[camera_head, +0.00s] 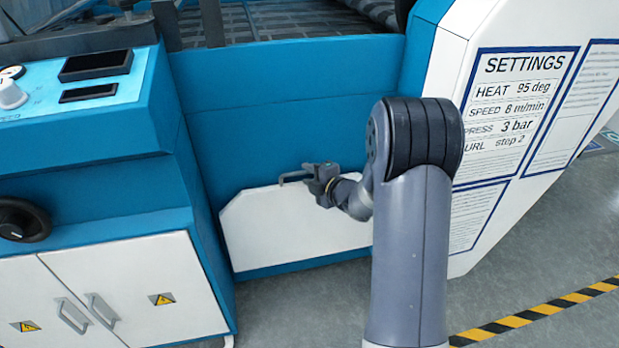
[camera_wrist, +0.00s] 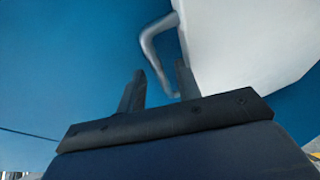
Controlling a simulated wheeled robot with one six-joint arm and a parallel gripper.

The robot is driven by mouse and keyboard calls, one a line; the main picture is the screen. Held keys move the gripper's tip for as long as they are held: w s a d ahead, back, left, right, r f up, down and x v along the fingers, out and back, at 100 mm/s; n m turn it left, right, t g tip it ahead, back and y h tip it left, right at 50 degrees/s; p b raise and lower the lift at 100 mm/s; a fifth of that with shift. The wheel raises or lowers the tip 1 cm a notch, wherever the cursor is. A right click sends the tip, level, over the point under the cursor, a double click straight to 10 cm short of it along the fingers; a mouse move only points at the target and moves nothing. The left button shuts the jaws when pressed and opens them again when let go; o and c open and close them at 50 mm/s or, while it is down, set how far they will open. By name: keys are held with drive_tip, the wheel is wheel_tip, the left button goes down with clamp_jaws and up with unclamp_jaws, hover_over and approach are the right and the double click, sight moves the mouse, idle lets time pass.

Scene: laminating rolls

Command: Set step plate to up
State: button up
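The step plate (camera_head: 290,228) is a white panel with cut upper corners, low on the blue front of the machine. It also fills the upper right of the wrist view (camera_wrist: 245,40). A grey bent handle (camera_head: 292,177) stands at its upper edge and shows ahead of my fingers in the wrist view (camera_wrist: 150,45). My gripper (camera_head: 312,174) is at this handle. In the wrist view my two fingers (camera_wrist: 160,72) are apart, with the lower end of the handle seen between them. I cannot tell whether they touch it. My wrist and arm hide the plate's right end.
A control cabinet (camera_head: 100,225) with white doors, handles and a black knob (camera_head: 22,219) stands at the left. A settings panel (camera_head: 510,110) is on the white side at the right. Grey floor with a yellow-black stripe (camera_head: 540,311) lies at lower right.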

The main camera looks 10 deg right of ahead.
drive_tip(key=shift+w, duration=0.2)
drive_tip(key=shift+c, duration=0.2)
clamp_jaws()
drive_tip(key=shift+s, duration=0.1)
